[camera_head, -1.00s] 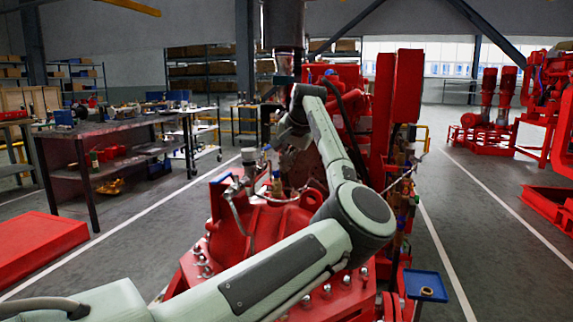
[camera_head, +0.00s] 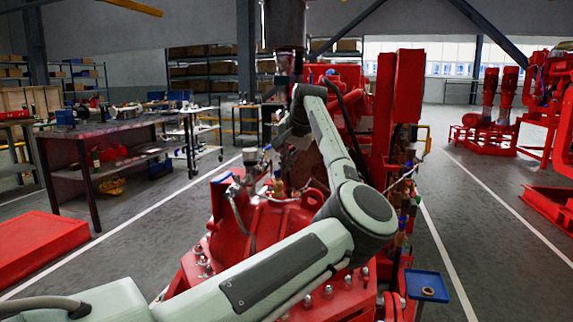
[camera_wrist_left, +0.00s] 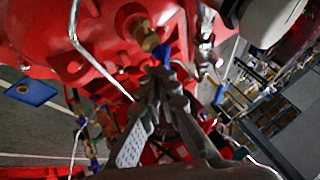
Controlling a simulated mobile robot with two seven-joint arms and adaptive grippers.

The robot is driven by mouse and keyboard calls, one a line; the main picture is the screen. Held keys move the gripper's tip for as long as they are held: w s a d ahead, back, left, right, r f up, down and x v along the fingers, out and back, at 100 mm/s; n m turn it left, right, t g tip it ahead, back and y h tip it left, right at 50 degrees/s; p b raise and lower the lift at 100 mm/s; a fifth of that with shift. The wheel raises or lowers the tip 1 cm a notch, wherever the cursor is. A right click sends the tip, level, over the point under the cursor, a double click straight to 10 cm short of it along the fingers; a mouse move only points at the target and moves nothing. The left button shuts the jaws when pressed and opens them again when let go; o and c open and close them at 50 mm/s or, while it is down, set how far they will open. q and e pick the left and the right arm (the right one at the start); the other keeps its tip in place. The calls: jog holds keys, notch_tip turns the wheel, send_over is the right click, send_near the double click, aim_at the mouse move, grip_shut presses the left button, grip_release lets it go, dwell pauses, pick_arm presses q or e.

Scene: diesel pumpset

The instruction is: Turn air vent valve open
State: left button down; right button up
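In the left wrist view a brass valve fitting (camera_wrist_left: 148,36) stands on the red pump casing, with a small blue handle (camera_wrist_left: 163,52) beside it. I take this for the air vent valve. My left gripper (camera_wrist_left: 163,80) points at it, its fingertips close together right at the blue handle; whether they touch or grip it I cannot tell. In the head view my left gripper (camera_head: 279,162) is small and dark, above the pump top near a brass fitting (camera_head: 278,186). The blue handle is not clear there. My right gripper is not in view.
The red pumpset (camera_head: 262,225) fills the middle, with thin pipes and bolts around the fitting. A blue tray (camera_head: 426,286) is at its right front. A workbench (camera_head: 100,130) stands at the left. Open floor lies on both sides.

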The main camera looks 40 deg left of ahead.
pick_arm(q)
jog(key=shift+s+a+f, duration=0.1)
jog(key=shift+s+a, duration=0.1)
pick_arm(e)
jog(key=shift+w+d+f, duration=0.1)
